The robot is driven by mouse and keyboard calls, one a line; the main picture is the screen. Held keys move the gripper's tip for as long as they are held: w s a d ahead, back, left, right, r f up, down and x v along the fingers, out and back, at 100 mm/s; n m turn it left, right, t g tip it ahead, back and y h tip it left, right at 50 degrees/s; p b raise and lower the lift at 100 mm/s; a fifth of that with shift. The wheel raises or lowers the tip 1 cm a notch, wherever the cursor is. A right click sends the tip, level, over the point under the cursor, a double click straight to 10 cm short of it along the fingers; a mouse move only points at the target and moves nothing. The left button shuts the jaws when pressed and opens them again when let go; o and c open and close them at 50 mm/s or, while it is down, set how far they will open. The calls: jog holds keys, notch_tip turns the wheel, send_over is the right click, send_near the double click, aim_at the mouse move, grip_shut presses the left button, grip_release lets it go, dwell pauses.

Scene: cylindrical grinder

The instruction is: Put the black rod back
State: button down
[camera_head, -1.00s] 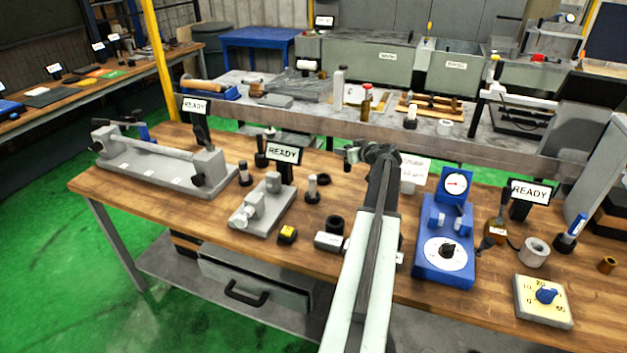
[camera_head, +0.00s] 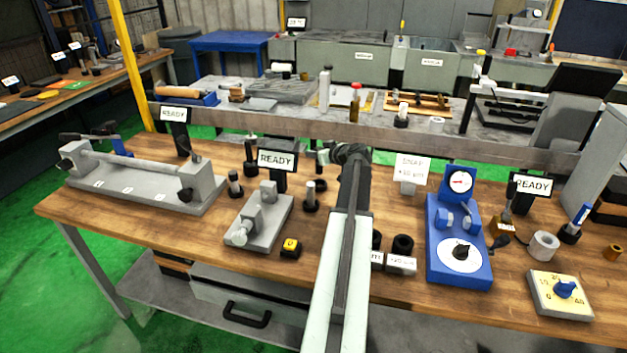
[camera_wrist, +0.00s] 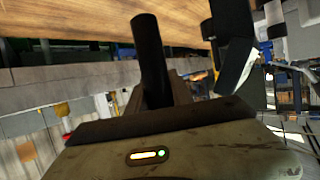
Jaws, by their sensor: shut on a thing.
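The black rod (camera_wrist: 150,55) stands up out of my gripper (camera_wrist: 160,95) in the wrist view, tilted slightly. The jaws are shut around its lower part. In the head view my gripper (camera_head: 338,153) is above the back of the wooden bench, right of the middle READY sign. A dark piece at its left side (camera_head: 321,160) may be the rod's end; it is too small to be sure. Two short black ring-shaped holders, one clear (camera_head: 403,244) and one partly hidden by my arm (camera_head: 376,240), stand behind small labels right of my arm.
A grey fixture (camera_head: 260,215) with a READY sign (camera_head: 277,159) and two upright pins (camera_head: 311,195) stand left of my arm. A blue gauge device (camera_head: 459,240) stands right. The long grey fixture (camera_head: 145,185) fills the bench's left.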

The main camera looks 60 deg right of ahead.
notch_tip(320, 180, down, 7)
jog(key=b, duration=0.5)
jog(key=shift+s, duration=0.1)
jog(key=shift+r, duration=0.2)
jog(key=c, duration=1.1)
grip_release()
jog(key=shift+c, duration=0.2)
jog(key=p+v, duration=0.4)
jog(key=v, duration=0.8)
jog(key=shift+p, duration=0.3)
